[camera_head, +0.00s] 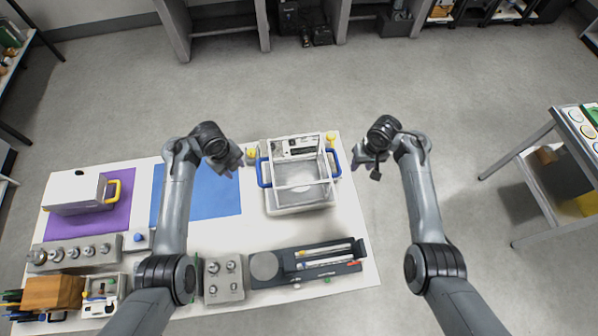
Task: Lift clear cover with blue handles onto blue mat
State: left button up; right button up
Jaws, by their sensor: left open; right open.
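The clear cover (301,174) is a see-through box with a blue handle on its left side and another on its right. It stands over a white device near the middle of the table. The blue mat (214,198) lies flat to its left, partly hidden by my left arm. My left gripper (238,166) is open and empty, above the mat's right part and left of the left blue handle (263,172). My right gripper (366,172) is open and empty, off the table's right edge and right of the right blue handle (335,163).
A white box with a yellow handle (75,191) stands on a purple mat (100,222) at the left. Metal weights in a grey block (75,254), a wooden block (52,292) and a black tool tray (325,262) line the front. The visible blue mat is bare.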

aim_at(257, 166)
pick_arm(q)
jog(key=w+d+r+m+h+b, duration=0.1)
jog(key=w+d+r+m, duration=0.2)
jog(key=m, duration=0.4)
jog(key=shift+w+d+r+g+b, duration=0.15)
jog(key=shift+d+r+g+b, duration=0.3)
jog(key=shift+d, duration=0.35)
pick_arm(e)
jog(key=w+a+r+g+y, duration=0.1)
jog(key=w+a+r, duration=0.2)
jog(key=a+r, duration=0.1)
jog(key=shift+a+r+n, duration=0.2)
jog(key=shift+a+n, duration=0.1)
